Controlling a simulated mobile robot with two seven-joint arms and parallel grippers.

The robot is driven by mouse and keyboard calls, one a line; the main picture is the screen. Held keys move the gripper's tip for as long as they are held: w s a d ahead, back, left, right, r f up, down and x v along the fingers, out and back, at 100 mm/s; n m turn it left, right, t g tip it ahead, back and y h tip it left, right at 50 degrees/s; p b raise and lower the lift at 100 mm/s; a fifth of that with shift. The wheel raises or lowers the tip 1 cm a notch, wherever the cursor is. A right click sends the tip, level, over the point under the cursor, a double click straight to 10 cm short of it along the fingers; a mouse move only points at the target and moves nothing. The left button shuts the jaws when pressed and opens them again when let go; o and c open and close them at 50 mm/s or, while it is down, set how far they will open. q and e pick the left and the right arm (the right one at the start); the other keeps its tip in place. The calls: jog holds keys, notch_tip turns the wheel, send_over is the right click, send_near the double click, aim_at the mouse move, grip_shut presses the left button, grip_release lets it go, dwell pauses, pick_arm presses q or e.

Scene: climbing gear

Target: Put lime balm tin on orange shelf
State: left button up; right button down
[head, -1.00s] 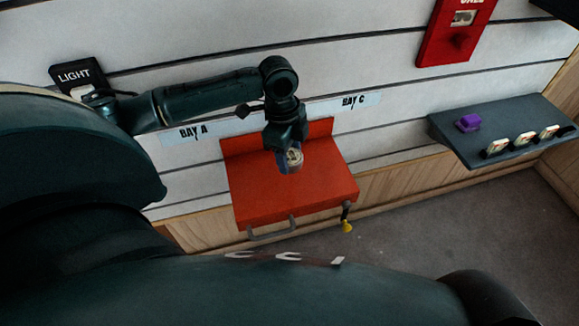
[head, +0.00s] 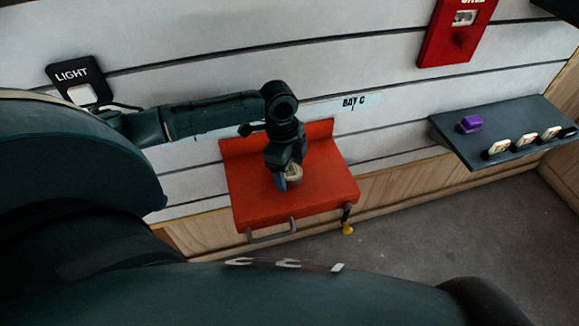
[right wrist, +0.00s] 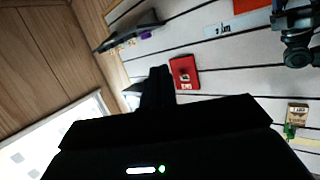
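The orange shelf (head: 320,198) is a red-orange board with a raised back edge, fixed to the white slatted wall in the middle of the head view. My left gripper (head: 288,178) points down over its middle. It looks shut on a small pale round tin (head: 294,171), taken to be the lime balm tin; its colour and label are unclear. A bluish piece shows at the fingers. I cannot tell whether the tin touches the shelf. My right gripper (right wrist: 157,88) is a dark shape in the right wrist view, and its opening cannot be made out.
A grey shelf (head: 480,122) at right holds a purple item (head: 470,124) and several small labelled blocks. A red box (head: 455,35) hangs above. A grey handle (head: 270,234) and a yellow-tipped hanging item (head: 347,226) are at the orange shelf's front. Its right part is bare.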

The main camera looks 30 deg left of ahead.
pick_arm(q)
jog(key=shift+r, duration=0.1)
jog(key=r, duration=0.2)
jog(key=r+p, duration=0.1)
jog(key=r, duration=0.2)
jog(key=shift+a+r+p, duration=0.3)
jog(key=shift+a+r, duration=0.05)
notch_tip(320, 180, up, 6)
jog(key=p, duration=0.1)
jog(key=s+d+f+n+t+h, duration=0.2)
jog(key=s+d+f+h, duration=0.15)
jog(key=d, duration=0.45)
jog(key=s+d+f+n+t+h, duration=0.25)
jog(key=d+f, duration=0.25)
jog(key=d, duration=0.4)
jog(key=s+a+r+n+t+y, duration=0.3)
jog(key=s+r+n+t, duration=0.1)
jog(key=s+n+t, duration=0.3)
jog(key=n+t, duration=0.2)
jog(key=shift+a+r+n, duration=0.15)
jog(key=shift+a+n, duration=0.2)
pick_arm(e)
jog(key=shift+w+a+g, duration=0.15)
jog(key=shift+a+g, duration=0.15)
pick_arm(q)
jog(key=shift+s, duration=0.1)
